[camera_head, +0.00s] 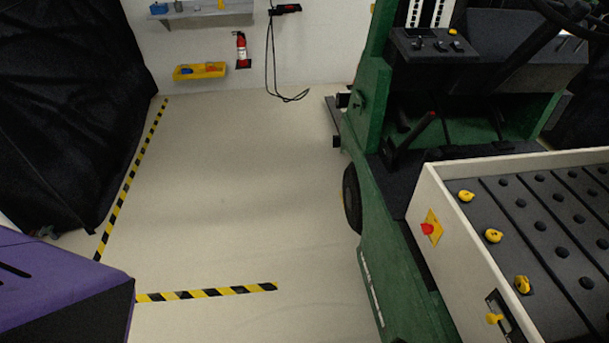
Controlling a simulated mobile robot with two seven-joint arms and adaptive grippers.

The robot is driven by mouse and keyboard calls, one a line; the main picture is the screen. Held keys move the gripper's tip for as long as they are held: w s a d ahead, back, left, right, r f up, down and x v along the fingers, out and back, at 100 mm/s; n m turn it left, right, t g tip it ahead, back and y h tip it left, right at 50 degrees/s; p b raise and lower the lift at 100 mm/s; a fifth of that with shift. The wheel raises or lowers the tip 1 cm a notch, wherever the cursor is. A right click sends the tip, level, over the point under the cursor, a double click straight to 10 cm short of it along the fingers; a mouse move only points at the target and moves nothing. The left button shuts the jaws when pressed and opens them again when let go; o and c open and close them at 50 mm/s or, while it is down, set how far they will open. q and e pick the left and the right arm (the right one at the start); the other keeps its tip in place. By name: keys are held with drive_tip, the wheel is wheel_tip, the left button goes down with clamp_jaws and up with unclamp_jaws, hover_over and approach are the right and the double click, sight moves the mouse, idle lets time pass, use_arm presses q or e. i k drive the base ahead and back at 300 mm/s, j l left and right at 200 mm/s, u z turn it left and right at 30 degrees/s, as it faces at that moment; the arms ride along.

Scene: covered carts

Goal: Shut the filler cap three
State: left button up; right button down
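Three yellow filler caps show in a row along the left edge of the dark battery top (560,250) at the right. The far cap (466,196), the middle cap (493,236) and the near cap (523,285) are small here. The near cap appears taller than the others, with a dark patch beside it. I cannot tell for sure which caps are open or shut, and no number is readable. Neither of my grippers is in view.
The battery's pale side wall (455,245) carries a red knob (427,228) on a yellow plate. A green forklift (385,240) stands around it. Bare floor (240,190) lies to the left, with striped tape (205,293). A purple-and-black body (70,285) fills the lower left.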

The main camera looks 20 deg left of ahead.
sight(520, 282)
drive_tip(key=k+l, duration=0.15)
drive_tip(key=l, duration=0.2)
drive_tip(key=k+l, duration=0.2)
drive_tip(key=l, duration=0.2)
drive_tip(key=k+l, duration=0.15)
drive_tip(key=l, duration=0.2)
